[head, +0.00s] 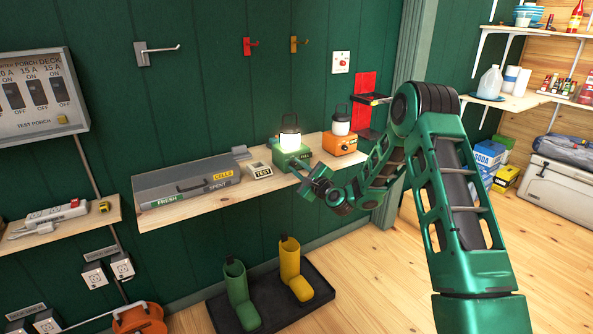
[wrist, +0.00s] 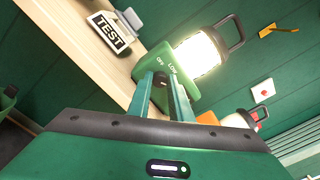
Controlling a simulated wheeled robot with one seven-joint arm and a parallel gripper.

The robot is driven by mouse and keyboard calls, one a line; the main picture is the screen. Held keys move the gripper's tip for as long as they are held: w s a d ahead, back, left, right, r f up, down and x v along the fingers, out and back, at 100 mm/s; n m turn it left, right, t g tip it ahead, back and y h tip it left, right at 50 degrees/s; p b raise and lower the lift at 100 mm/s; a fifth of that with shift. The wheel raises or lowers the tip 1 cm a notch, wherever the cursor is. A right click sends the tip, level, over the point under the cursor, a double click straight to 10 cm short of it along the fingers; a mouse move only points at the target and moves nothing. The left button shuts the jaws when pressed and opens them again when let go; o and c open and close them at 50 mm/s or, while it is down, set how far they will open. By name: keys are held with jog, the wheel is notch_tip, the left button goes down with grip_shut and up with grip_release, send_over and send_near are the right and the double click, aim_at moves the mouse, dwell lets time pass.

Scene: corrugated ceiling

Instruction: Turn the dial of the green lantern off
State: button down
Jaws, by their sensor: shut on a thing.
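The green lantern (head: 291,153) stands upright on the wall shelf, its globe (head: 290,139) lit bright and a dark handle on top. In the wrist view the green lantern (wrist: 193,62) shows tilted, with OFF and LOW marked on its front. Its dark dial (wrist: 161,80) sits between my fingers, and its pointer direction is hard to tell. My gripper (wrist: 168,90) is at the lantern's front with its fingers closed on the dial. In the head view my gripper (head: 304,170) reaches the lantern from the front right, and the dial is hidden there.
An orange lantern (head: 339,141), unlit, stands right of the green one. A TEST box (head: 259,171) and a grey cell case (head: 187,184) are to its left on the shelf (head: 160,213). Boots (head: 240,298) stand on a dark tray below. Open floor lies in front.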

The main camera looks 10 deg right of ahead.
jog(key=shift+n, duration=0.3)
jog(key=n, duration=0.5)
jog(key=shift+a+f+n, duration=0.1)
jog(key=shift+f+n, duration=0.05)
jog(key=shift+n, duration=0.25)
jog(key=n, duration=0.7)
jog(key=shift+s+f, duration=0.1)
jog(key=shift+f, duration=0.05)
jog(key=n, duration=0.5)
jog(key=shift+f+n, duration=0.1)
jog(key=shift+n, duration=0.2)
jog(key=n, duration=0.4)
jog(key=shift+f+n, duration=0.1)
jog(key=shift+n, duration=0.2)
jog(key=c, duration=1.6)
grip_release()
